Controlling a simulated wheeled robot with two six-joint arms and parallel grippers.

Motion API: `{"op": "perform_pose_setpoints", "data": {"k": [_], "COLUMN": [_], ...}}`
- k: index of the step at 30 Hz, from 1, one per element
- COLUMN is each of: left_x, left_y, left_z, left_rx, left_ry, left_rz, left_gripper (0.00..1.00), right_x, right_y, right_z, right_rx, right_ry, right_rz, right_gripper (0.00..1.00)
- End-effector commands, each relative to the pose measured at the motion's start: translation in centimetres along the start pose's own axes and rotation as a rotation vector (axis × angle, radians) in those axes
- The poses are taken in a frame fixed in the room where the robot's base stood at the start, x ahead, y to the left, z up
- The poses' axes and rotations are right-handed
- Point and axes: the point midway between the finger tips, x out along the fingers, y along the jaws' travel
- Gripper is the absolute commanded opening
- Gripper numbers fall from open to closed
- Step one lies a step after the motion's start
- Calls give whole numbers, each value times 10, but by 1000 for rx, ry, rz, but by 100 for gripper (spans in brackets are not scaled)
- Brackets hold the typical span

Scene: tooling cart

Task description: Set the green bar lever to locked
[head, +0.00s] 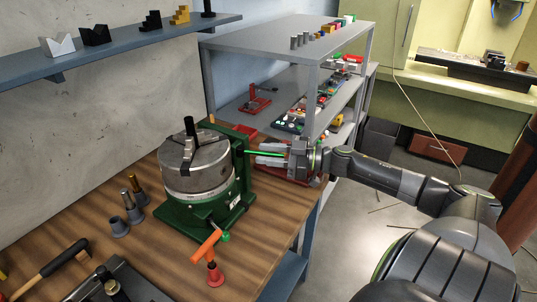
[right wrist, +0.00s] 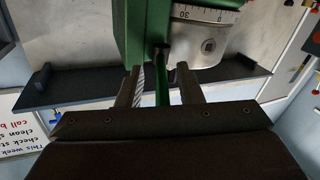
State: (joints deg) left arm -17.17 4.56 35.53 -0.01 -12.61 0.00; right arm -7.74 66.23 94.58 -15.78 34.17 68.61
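The green bar lever (head: 264,153) sticks out to the right from the green body of the rotary table (head: 202,212), which carries a grey round chuck (head: 196,165). My right gripper (head: 268,154) reaches in from the right, its fingers around the bar. In the right wrist view the green bar (right wrist: 162,88) runs between the two fingers of the gripper (right wrist: 158,72). The fingers stand apart, with a clear gap between the bar and the right finger. The lever's root is partly dark. My left gripper is out of view.
A grey shelf unit (head: 290,40) stands close behind my right gripper.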

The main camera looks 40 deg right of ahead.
Motion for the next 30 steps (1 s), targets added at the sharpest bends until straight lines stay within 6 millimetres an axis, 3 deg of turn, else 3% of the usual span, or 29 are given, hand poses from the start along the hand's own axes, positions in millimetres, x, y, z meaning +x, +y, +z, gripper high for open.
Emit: {"op": "perform_pose_setpoints", "data": {"k": [8,14,23,30], "left_x": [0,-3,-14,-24], "left_y": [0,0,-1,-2], "left_z": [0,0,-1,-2], "left_rx": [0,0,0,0], "left_ry": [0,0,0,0], "left_rz": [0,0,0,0], "left_gripper": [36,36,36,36], "right_x": [-2,-18,-64,-111], "right_y": [0,0,0,1], "right_z": [1,1,0,0], "right_rx": [1,2,3,4], "right_ry": [-1,-6,-8,-7], "right_rz": [0,-1,2,1], "right_gripper": [33,33,33,33]}}
